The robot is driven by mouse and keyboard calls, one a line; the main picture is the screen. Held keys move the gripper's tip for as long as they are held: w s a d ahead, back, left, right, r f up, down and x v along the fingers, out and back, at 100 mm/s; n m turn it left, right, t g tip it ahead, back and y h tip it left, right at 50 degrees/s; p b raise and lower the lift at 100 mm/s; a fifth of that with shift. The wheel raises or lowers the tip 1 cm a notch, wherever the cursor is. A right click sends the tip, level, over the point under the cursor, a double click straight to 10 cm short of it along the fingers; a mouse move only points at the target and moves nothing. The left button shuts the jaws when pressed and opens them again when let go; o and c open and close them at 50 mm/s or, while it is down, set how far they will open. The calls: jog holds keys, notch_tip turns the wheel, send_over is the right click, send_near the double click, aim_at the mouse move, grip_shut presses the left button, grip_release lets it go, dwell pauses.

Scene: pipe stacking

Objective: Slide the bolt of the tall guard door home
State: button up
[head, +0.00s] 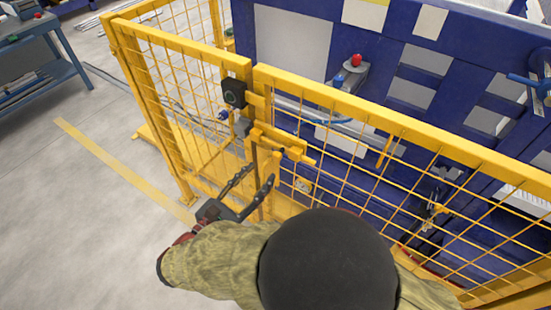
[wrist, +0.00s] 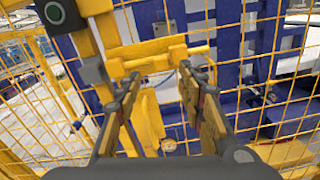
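The yellow bolt (head: 280,143) sits across the upright posts of the yellow mesh guard, with a short rod sticking out at its right end. In the wrist view the bolt (wrist: 150,60) lies nearly level just beyond my fingertips. The guard door's mesh (head: 400,155) spans the right of the head view; a narrow vertical gap separates its top rail from the left panel. My gripper (head: 261,175) is open and empty, below and in front of the bolt; its two fingers also show in the wrist view (wrist: 158,77). I cannot tell whether the fingertips touch the bolt.
A black box with a round green-ringed face (head: 233,93) is on the post left of the bolt. A blue machine (head: 290,45) with a red button (head: 356,60) stands behind the mesh. A blue workbench (head: 35,50) is far left.

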aim_at(275, 159)
jog(key=b+x, duration=0.2)
jog(key=x, duration=0.5)
jog(key=shift+w+d, duration=0.1)
jog(key=shift+d, duration=0.05)
jog(key=shift+c, duration=0.3)
grip_shut()
dwell(0.5)
